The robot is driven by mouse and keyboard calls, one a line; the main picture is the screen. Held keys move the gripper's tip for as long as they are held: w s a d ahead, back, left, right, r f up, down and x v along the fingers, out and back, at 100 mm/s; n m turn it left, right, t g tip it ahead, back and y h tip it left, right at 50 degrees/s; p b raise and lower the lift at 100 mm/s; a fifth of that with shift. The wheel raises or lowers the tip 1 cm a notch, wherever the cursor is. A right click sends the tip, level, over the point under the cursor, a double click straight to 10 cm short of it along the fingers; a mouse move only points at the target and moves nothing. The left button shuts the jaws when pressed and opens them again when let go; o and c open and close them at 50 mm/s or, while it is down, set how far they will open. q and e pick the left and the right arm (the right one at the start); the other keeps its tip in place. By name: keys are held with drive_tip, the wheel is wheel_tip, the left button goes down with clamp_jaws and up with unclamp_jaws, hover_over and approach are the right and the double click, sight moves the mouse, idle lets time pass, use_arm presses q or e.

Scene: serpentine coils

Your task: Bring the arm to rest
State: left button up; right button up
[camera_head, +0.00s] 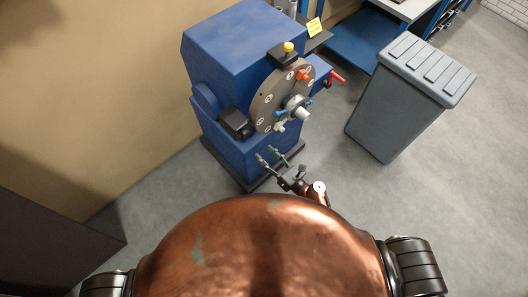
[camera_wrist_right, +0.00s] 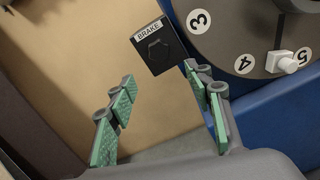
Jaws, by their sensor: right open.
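My right gripper (camera_head: 267,154) is open and empty, in front of the lower part of the blue machine (camera_head: 232,40). In the right wrist view its two green-padded fingers (camera_wrist_right: 160,80) stand wide apart with nothing between them. Beyond them is a black box marked BRAKE (camera_wrist_right: 160,46), which looks apart from the fingers. The machine's round grey plate (camera_head: 265,103) carries numbered white spots and a hub with blue handles (camera_head: 281,113). It also shows in the right wrist view (camera_wrist_right: 232,42), at the upper right. My left gripper is not in view.
A grey lidded bin (camera_head: 400,105) stands right of the machine. A yellow button (camera_head: 288,46) and a red handle (camera_head: 336,77) stick out from the machine. A blue bench (camera_head: 350,42) is behind. A tan wall (camera_head: 90,100) is at left. Grey floor (camera_head: 440,190) is clear at right.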

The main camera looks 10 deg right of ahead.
idle(0.4)
drive_tip(key=s+d+f+n+g+h, duration=0.25)
drive_tip(key=s+f+n, duration=0.2)
drive_tip(key=f, duration=0.65)
drive_tip(key=s+d+f+n+g+h+b, duration=0.15)
drive_tip(key=s+d+f+n, duration=0.35)
drive_tip(key=f, duration=0.5)
drive_tip(key=s+d+f+n+g+h, duration=0.1)
drive_tip(key=s+d+f+n+g, duration=0.2)
drive_tip(key=s+f, duration=0.6)
drive_tip(key=s+d+f+n+g+h, duration=0.2)
drive_tip(key=s+d+f+n, duration=0.3)
drive_tip(key=s, duration=0.4)
drive_tip(key=s+d+f+n+g+h+b, duration=0.1)
drive_tip(key=s+d+f+n+g+h, duration=0.1)
drive_tip(key=s+d+f+n, duration=0.4)
drive_tip(key=s+d+f+n+g+h, duration=0.1)
drive_tip(key=s+d+f+n, duration=0.4)
drive_tip(key=s+n, duration=0.5)
drive_tip(key=s+f+g, duration=0.1)
drive_tip(key=s+f, duration=0.1)
drive_tip(key=s, duration=0.2)
drive_tip(key=shift+d+g+h, duration=0.25)
drive_tip(key=shift+g+h, duration=0.05)
drive_tip(key=shift+h, duration=0.1)
